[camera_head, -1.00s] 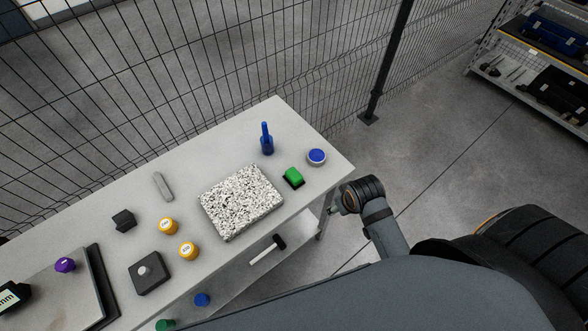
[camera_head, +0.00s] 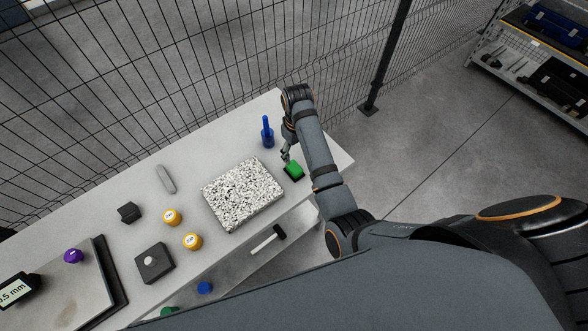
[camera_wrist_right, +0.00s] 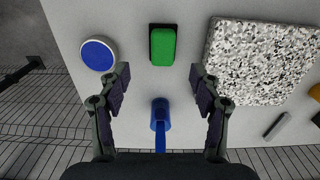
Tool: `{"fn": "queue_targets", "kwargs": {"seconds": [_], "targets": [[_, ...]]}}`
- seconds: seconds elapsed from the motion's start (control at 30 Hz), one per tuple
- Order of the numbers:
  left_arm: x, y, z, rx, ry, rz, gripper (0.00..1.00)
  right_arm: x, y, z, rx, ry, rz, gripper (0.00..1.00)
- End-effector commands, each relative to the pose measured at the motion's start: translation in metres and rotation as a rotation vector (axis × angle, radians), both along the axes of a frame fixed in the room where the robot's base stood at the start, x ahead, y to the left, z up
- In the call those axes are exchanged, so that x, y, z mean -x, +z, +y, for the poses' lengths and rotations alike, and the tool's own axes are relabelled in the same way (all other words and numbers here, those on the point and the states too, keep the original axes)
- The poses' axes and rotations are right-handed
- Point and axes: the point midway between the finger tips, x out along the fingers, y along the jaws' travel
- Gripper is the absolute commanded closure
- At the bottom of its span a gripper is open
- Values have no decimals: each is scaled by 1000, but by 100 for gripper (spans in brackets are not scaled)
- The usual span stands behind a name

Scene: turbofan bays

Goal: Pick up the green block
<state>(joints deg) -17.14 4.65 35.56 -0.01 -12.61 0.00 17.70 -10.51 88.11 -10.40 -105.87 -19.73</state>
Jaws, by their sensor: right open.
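The green block (camera_head: 293,170) lies on the table near its right end, in a dark holder or base. In the right wrist view the green block (camera_wrist_right: 163,46) is ahead of the fingertips and roughly centred between them. My right gripper (camera_head: 286,156) is above the table, just beside the block in the head view. In the right wrist view the right gripper (camera_wrist_right: 160,88) has its fingers spread wide, with nothing between the tips. My left gripper is not in view.
A blue bottle (camera_head: 267,133) stands close behind the block and shows between the fingers in the wrist view (camera_wrist_right: 160,115). A blue-topped round item (camera_wrist_right: 99,54) and a speckled slab (camera_head: 242,195) flank the block. A wire fence (camera_head: 180,80) runs behind the table.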

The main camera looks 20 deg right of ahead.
Motion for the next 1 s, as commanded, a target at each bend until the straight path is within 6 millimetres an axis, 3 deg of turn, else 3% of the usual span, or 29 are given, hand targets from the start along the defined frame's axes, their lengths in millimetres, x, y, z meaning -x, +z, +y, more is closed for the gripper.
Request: {"fn": "queue_targets", "kwargs": {"seconds": [0.2,0.47,0.73,1.0], "targets": [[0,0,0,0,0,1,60,1,-38,0,1,0,3,36],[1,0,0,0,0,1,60,0,-52,1,0,-2,1,36],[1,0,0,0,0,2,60,-5,-93,7,1,-2,2,36],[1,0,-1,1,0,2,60,-5,-102,7,0,-2,-1,36]]}}
